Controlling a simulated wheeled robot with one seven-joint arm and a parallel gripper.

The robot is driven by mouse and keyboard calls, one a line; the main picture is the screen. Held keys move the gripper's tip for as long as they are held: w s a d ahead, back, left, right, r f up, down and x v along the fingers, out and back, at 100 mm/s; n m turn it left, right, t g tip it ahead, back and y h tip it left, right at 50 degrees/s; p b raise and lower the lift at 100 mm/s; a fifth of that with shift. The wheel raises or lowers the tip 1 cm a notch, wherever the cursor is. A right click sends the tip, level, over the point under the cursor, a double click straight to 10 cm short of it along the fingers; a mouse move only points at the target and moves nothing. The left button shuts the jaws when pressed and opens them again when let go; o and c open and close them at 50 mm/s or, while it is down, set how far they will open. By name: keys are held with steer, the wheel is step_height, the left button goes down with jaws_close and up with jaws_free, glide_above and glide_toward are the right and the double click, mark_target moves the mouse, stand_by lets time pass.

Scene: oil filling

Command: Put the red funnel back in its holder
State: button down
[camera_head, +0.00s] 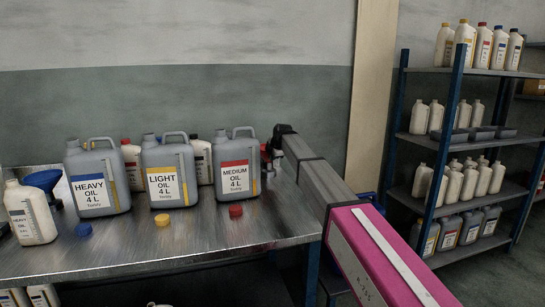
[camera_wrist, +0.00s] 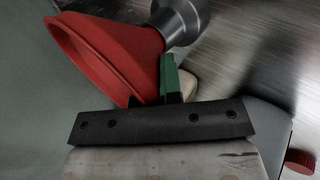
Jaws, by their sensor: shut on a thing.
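The red funnel (camera_wrist: 110,50) is large in the wrist view, tilted, with its wide mouth toward the lower left. My gripper (camera_wrist: 168,70) is shut on it, with a green finger against its side. A grey round part (camera_wrist: 178,20) shows at the funnel's narrow end; I cannot tell whether this is the holder. In the head view my gripper (camera_head: 268,152) is at the back right of the metal table, just beyond the medium oil can (camera_head: 237,163), which partly hides it. Only a small red patch of the funnel shows there.
The heavy oil can (camera_head: 97,178) and light oil can (camera_head: 168,175) stand left on the table (camera_head: 190,240). Blue, yellow and red caps lie in front. A blue funnel (camera_head: 43,181) and white bottle (camera_head: 30,213) are at far left. The table's front is mostly clear.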

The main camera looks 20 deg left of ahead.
steer(key=c, duration=1.2)
jaws_free()
steer(key=v, duration=1.1)
steer(key=s+d+f+m+g+h, duration=0.1)
steer(key=s+d+f+m, duration=0.25)
steer(key=d+f, duration=0.45)
steer(key=s+d+f+m+h, duration=0.15)
steer(key=d+f+m, duration=0.25)
steer(key=d+f, duration=0.5)
steer(key=s+d+f+m+g, duration=0.1)
steer(key=s+d+f+m, duration=0.3)
steer(key=d+f, duration=0.4)
steer(key=s+d+f+m+g+h, duration=0.1)
steer(key=s+d+f+m, duration=0.6)
steer(key=s+d+f, duration=0.2)
steer(key=s+d+f+m+g+h, duration=0.1)
steer(key=s+d+f+m+g, duration=0.1)
steer(key=s+d+f+m, duration=0.4)
steer(key=s+d+f, duration=0.3)
steer(key=s+d, duration=0.4)
steer(key=s, duration=0.1)
steer(key=shift+s+d+m+g, duration=0.2)
steer(key=shift+s+m+g, duration=0.1)
steer(key=shift+s+m, duration=0.1)
